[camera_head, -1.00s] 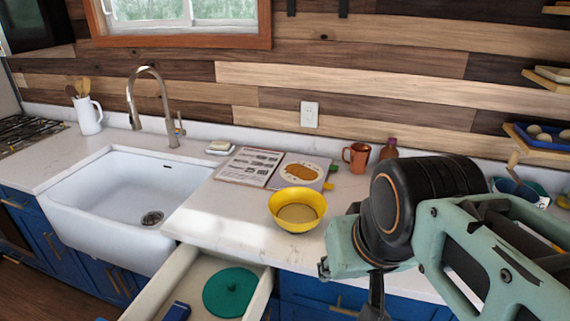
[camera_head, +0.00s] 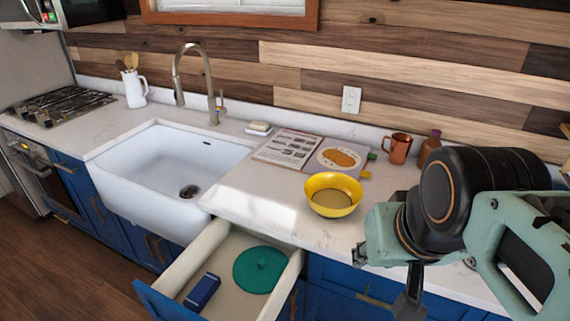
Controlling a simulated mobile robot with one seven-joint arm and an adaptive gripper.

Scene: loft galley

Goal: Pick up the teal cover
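My gripper (camera_head: 408,303) hangs at the lower right, in front of the blue cabinets and well to the right of the cover. Its fingers are partly cut off by the frame's lower edge, so I cannot tell whether they are open or shut.
A dark blue box (camera_head: 202,292) lies left of the cover in the drawer. A yellow bowl (camera_head: 333,206) stands on the counter above. An open book (camera_head: 288,148), a copper mug (camera_head: 398,149) and a white sink (camera_head: 165,165) are behind. Wooden floor is free at lower left.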

